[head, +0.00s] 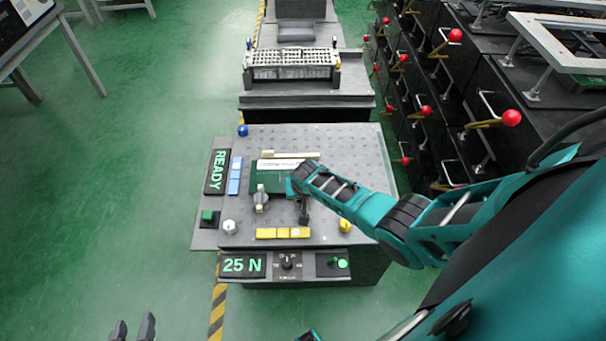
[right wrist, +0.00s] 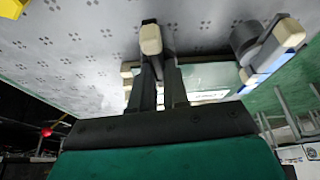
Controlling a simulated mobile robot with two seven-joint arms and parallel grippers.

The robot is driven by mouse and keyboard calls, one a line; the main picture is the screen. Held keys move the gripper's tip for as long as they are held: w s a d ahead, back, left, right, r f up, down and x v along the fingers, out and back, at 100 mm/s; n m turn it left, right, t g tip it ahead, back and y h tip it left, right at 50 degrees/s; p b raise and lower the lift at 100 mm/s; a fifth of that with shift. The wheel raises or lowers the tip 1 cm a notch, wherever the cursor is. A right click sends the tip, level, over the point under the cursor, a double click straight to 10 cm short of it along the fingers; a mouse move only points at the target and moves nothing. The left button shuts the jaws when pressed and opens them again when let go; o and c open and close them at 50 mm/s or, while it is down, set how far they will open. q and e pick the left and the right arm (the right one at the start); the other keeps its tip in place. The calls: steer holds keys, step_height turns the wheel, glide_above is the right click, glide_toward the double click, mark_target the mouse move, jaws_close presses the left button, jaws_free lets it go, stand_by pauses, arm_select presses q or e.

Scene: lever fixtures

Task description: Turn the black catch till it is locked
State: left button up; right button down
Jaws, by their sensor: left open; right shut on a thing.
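The fixture panel (head: 350,150) is a grey dotted board on a dark bench, in the middle of the head view. My right gripper (head: 304,208) is over it, beside the green block (head: 268,178). In the right wrist view my right gripper (right wrist: 160,65) is shut around a dark lever with a cream tip (right wrist: 150,39), which looks like the black catch. The catch's base is hidden behind the fingers, and its angle is hard to tell. My left gripper (head: 133,328) is open and empty at the bottom left, away from the panel.
A grey lever (head: 260,199) stands just left of my right gripper. Yellow blocks (head: 283,233), a white knob (head: 229,227) and a yellow knob (head: 345,225) are nearby. Displays read READY (head: 217,172) and 25 N (head: 242,265).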

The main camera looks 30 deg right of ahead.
steer(key=shift+a+m, duration=0.1)
steer(key=shift+m, duration=0.5)
steer(key=shift+m+h, duration=0.3)
steer(key=c, duration=1.1)
jaws_free()
steer(key=shift+r, duration=0.1)
steer(key=shift+r+p, duration=0.4)
steer(key=shift+p, duration=0.05)
steer(key=p+v, duration=0.6)
steer(key=v, duration=0.6)
steer(key=shift+a, duration=0.1)
